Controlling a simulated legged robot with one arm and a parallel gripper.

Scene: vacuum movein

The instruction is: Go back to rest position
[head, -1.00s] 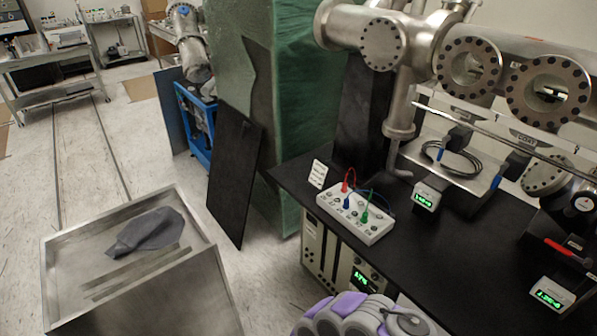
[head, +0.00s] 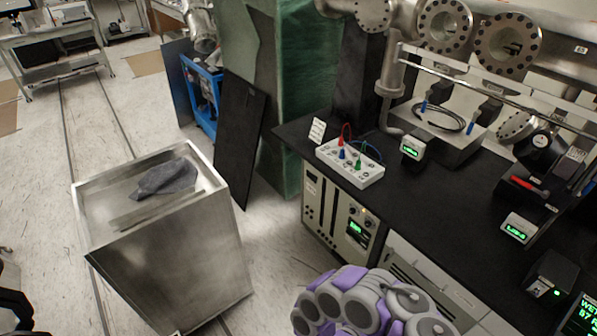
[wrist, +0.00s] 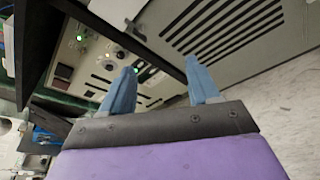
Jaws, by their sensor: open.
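My gripper (wrist: 162,88) shows in the wrist view with its two blue fingers spread apart and nothing between them. Beyond the fingers are the front of a grey vented cabinet and a panel with knobs and green lights. In the head view my purple and grey arm (head: 372,305) shows at the bottom, in front of the black bench. The gripper's fingers cannot be made out in the head view.
A black bench (head: 440,190) on the right carries a white box with coloured plugs (head: 350,164) and small green displays. A metal bin (head: 175,265) holding a dark cloth (head: 165,180) stands at the left. Pale floor (head: 45,215) is clear at far left.

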